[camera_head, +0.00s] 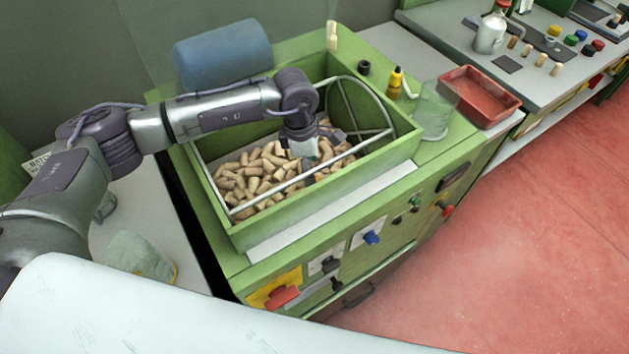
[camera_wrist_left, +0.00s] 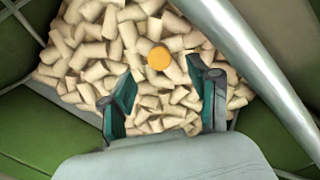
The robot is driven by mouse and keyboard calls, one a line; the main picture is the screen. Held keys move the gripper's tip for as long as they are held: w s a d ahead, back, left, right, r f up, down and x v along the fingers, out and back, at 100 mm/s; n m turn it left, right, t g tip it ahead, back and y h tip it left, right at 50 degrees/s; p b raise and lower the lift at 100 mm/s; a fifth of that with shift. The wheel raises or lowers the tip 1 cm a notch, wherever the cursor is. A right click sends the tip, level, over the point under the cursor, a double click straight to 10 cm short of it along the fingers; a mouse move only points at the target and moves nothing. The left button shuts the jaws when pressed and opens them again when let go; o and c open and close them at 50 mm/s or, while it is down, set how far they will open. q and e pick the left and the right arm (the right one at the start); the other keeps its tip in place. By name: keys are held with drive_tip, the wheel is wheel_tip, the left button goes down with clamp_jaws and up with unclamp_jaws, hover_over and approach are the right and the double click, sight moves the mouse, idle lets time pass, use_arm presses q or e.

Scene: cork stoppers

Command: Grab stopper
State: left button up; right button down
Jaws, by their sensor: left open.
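Many cork stoppers (camera_head: 262,172) lie heaped in a green bin (camera_head: 235,235). They also fill the middle of the left wrist view (camera_wrist_left: 95,48). One round orange-yellow stopper end (camera_wrist_left: 159,58) stands out among the pale corks there, ahead of the fingers. My left gripper (camera_head: 312,160) points down into the bin, over the heap. In the left wrist view its two teal fingers (camera_wrist_left: 167,98) are spread apart, with corks visible beyond and between them. I cannot tell whether the fingertips touch any cork. My right gripper is not in view.
A metal rail frame (camera_head: 362,142) crosses the bin, and a thick tube (camera_wrist_left: 262,72) runs close beside the right finger.

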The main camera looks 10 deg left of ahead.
use_arm(q)
drive_tip(key=shift+d+f+p, duration=0.2)
drive_tip(key=shift+f+p, duration=0.25)
drive_tip(key=shift+f, duration=0.2)
drive_tip(key=f, duration=0.2)
drive_tip(key=f+p, duration=0.1)
drive_tip(key=shift+d+f, duration=0.25)
drive_tip(key=shift+w+f, duration=0.1)
drive_tip(key=shift+f, duration=0.2)
drive_tip(key=c, duration=0.8)
